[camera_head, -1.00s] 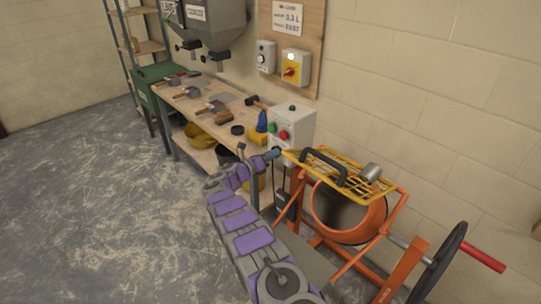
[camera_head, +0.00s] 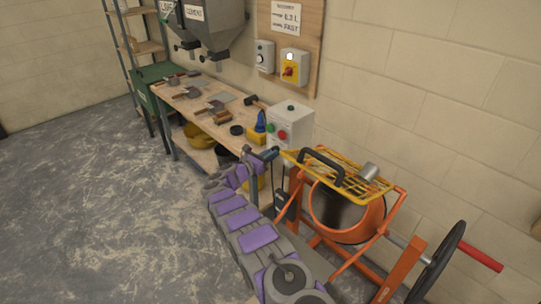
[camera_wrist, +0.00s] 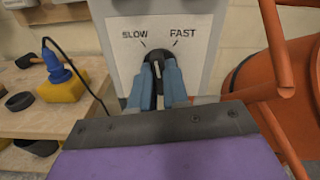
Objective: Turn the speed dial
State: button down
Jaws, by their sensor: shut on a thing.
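The speed dial (camera_wrist: 153,76) is a dark round knob with a white line on the grey control box (camera_head: 290,124). In the wrist view it sits below the words SLOW and FAST on a white label (camera_wrist: 160,38). My gripper (camera_wrist: 158,86) has its blue-grey fingers on either side of the knob's grip and is shut on it. The white line looks about upright, between the two words. In the head view my gripper (camera_head: 268,155) is at the box's lower front, and the dial cannot be made out there. The fingers hide the knob's sides.
An orange mixer (camera_head: 348,215) with a yellow grate (camera_head: 345,174) stands close on the right. A workbench (camera_head: 190,101) with tools is on the left. A wall sign (camera_head: 287,20) has text ending in FAST. The floor at left is clear.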

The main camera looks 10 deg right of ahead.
jog(key=shift+a+m+b, duration=0.15)
jog(key=shift+m+b, duration=1.5)
jog(key=shift+m, duration=2.65)
jog(key=shift+f, duration=0.1)
jog(key=c, duration=1.1)
grip_release()
jog(key=shift+s+a, duration=0.1)
jog(key=shift+a, duration=0.1)
jog(key=shift+d, duration=0.15)
jog(key=p+v, duration=0.3)
jog(key=v, duration=1.4)
jog(key=shift+s+a, duration=0.1)
jog(key=shift+a, duration=0.2)
